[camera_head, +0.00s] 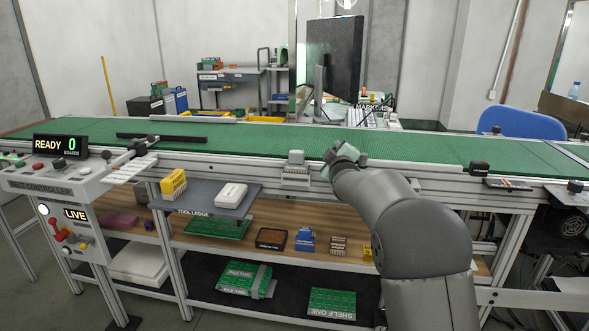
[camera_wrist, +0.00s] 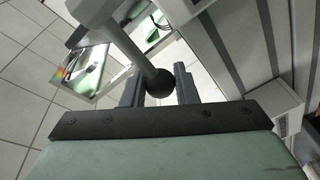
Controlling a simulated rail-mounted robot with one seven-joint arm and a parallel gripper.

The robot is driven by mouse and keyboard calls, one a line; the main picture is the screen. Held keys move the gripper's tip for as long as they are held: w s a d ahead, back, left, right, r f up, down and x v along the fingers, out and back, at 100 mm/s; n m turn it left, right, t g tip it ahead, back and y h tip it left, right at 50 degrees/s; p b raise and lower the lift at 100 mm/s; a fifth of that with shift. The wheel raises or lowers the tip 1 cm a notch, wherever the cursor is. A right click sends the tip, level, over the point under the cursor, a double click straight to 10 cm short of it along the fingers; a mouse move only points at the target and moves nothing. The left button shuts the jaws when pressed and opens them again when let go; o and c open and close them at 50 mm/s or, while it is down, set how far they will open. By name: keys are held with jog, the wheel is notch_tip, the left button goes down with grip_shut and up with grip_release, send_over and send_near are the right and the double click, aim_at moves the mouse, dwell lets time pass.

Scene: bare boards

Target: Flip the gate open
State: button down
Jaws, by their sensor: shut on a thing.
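My gripper (camera_wrist: 158,72) is shut on a black ball knob (camera_wrist: 158,86) at the end of a pale grey lever (camera_wrist: 130,45); the knob sits between the two fingers in the wrist view. In the head view my pale green gripper body (camera_head: 343,153) is at the conveyor's front rail, right of centre, and my arm hides the knob and fingers. A long black bar (camera_head: 160,137) lies across the green belt (camera_head: 250,137) at the left. I cannot tell for sure which part is the gate or whether the held lever joins it.
A grey block fixture (camera_head: 296,165) stands on the front rail just left of my gripper. The control box (camera_head: 60,180) with the READY display (camera_head: 60,145) is at the far left. A ledge (camera_head: 207,197) with a yellow box (camera_head: 173,184) sits below the belt.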

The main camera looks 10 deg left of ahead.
dwell(0.3)
jog(key=c, duration=1.2)
grip_release()
jog(key=shift+o, duration=0.2)
jog(key=s+d, duration=0.3)
jog(key=s, duration=1.4)
jog(key=shift+h+p, duration=0.3)
